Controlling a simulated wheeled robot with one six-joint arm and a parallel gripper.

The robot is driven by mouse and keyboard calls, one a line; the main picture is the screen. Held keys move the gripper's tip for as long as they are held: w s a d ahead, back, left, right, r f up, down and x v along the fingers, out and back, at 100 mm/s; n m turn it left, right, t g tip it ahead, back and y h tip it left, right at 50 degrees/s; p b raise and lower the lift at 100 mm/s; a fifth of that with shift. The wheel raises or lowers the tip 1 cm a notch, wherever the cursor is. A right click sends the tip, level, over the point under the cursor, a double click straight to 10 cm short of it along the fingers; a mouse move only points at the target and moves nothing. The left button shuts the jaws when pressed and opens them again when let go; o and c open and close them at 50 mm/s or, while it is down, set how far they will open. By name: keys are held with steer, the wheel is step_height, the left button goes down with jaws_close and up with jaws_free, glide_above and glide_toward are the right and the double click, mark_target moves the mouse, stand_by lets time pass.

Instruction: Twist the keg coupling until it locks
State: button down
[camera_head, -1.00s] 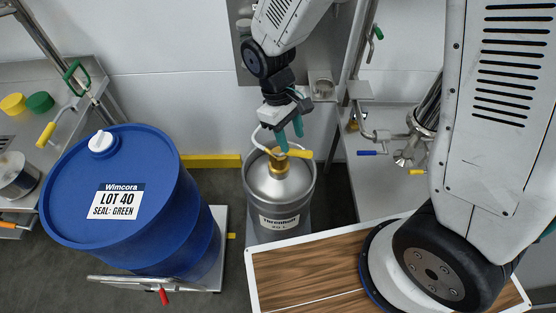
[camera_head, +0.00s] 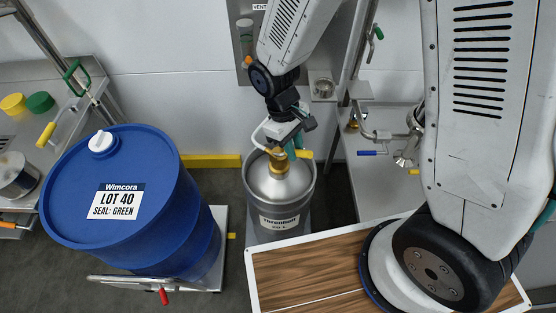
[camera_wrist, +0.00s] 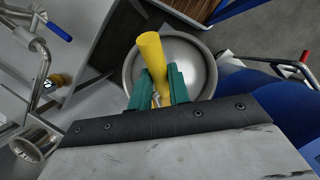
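The steel keg (camera_head: 281,197) stands upright on the floor in the middle of the head view. On its top is a brass-coloured coupling (camera_head: 279,163) with a yellow lever handle (camera_head: 304,154) pointing right. In the wrist view the yellow handle (camera_wrist: 149,52) rises between the two teal fingers, over the round keg top (camera_wrist: 196,72). My gripper (camera_head: 293,150) is down at the coupling. Its fingers (camera_wrist: 159,86) are apart, one on each side of the handle; firm contact is not visible. The gripper partly hides the coupling.
A large blue drum (camera_head: 130,230) stands left of the keg. A wood-topped surface (camera_head: 310,272) lies in front. A steel bench with piping and a blue-handled valve (camera_head: 372,153) is to the right. The wall panel (camera_head: 243,40) is close behind.

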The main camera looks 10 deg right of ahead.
steer(key=shift+s+a+m+y, duration=0.2)
steer(key=shift+a+m, duration=0.1)
steer(key=shift+m, duration=0.45)
steer(key=shift+s+a+m+y, duration=0.15)
steer(key=shift+a+m+y, duration=0.1)
steer(key=shift+m, duration=0.5)
steer(key=shift+g, duration=0.3)
steer(key=shift+s+a+m, duration=0.1)
steer(key=shift+a+m, duration=0.2)
steer(key=shift+m, duration=0.5)
steer(key=shift+s+a+m+y, duration=0.1)
steer(key=shift+a+m+y, duration=0.25)
steer(key=shift+m, duration=0.45)
steer(key=shift+a+f+m+y, duration=0.1)
steer(key=shift+a+m+y, duration=0.25)
steer(key=shift+m, duration=0.55)
steer(key=shift+a+m+y, duration=0.25)
steer(key=shift+a+m, duration=0.1)
steer(key=shift+m, duration=0.55)
steer(key=c, duration=1.2)
jaws_free()
steer(key=shift+c, duration=0.2)
